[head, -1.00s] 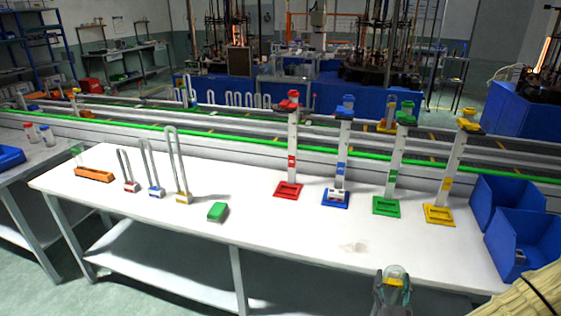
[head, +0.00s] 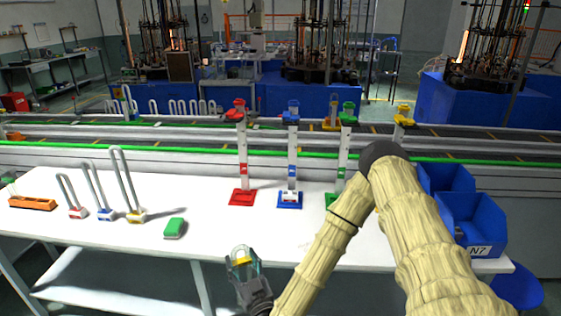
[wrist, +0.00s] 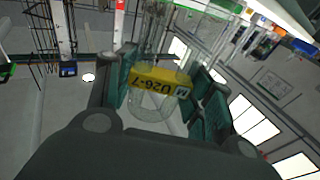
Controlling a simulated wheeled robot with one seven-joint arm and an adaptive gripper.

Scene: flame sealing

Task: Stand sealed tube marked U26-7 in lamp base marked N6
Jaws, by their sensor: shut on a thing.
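My gripper (head: 243,262) is shut on a clear glass tube with a yellow band, in front of the table's near edge. In the wrist view the tube (wrist: 160,82) sits between the green finger pads, and its band reads U26-7, upside down. Red (head: 241,197), blue (head: 289,200) and green (head: 331,199) square-footed stands rise at the table's back. A yellow stand (head: 402,115) shows only its top; my arm hides its foot. Small red (head: 77,212), blue (head: 106,214) and yellow (head: 136,216) bases hold U-shaped tubes at left. I cannot read N6 on any base.
A green block (head: 175,227) lies on the white table (head: 200,255). An orange rack (head: 32,203) is at the far left. Blue bins, one marked N7 (head: 478,250), stand at right. Table space is clear between the green block and the stands.

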